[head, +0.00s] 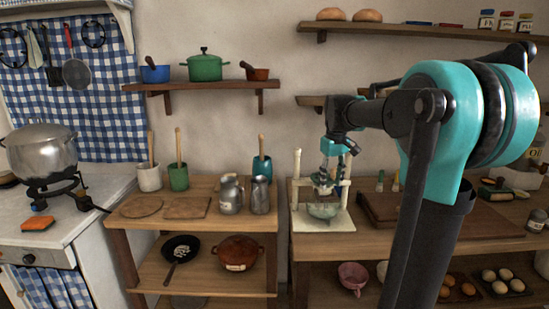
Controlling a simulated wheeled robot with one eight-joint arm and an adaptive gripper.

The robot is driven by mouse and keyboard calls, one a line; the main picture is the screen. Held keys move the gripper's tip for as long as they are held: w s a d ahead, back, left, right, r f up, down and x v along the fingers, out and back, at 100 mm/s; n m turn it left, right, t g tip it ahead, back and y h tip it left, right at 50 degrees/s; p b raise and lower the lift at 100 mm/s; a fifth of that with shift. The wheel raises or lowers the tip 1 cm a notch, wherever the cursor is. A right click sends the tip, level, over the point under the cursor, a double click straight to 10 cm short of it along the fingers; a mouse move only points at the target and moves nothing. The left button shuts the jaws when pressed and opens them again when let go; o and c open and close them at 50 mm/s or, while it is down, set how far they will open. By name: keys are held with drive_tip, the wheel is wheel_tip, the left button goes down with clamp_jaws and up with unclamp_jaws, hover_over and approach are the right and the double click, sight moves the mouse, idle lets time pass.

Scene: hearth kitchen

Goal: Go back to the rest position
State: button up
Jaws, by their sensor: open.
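My arm comes in from the right, and my gripper (324,188) hangs pointing down near the middle of the view. Its fingers are small and dark here; it looks open with nothing seen held in it. It appears in front of or over a greenish bowl (325,211) on a pale square board (343,223) with upright white posts (296,175). I cannot tell how far the fingertips are from the bowl.
Left of the gripper, a wooden shelf unit (232,192) carries metal jugs (231,194), crocks and round and square boards. A stove with a large pot (42,148) stands at far left. A wooden cutting board (382,208) lies right of the gripper. Wall shelves (205,86) hang above.

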drive_tip(key=s+f+m+t, duration=0.3)
drive_tip(key=s+f+m, duration=0.1)
drive_tip(key=s+f, duration=2)
drive_tip(key=shift+m, duration=0.4)
drive_tip(key=shift+d+r, duration=0.1)
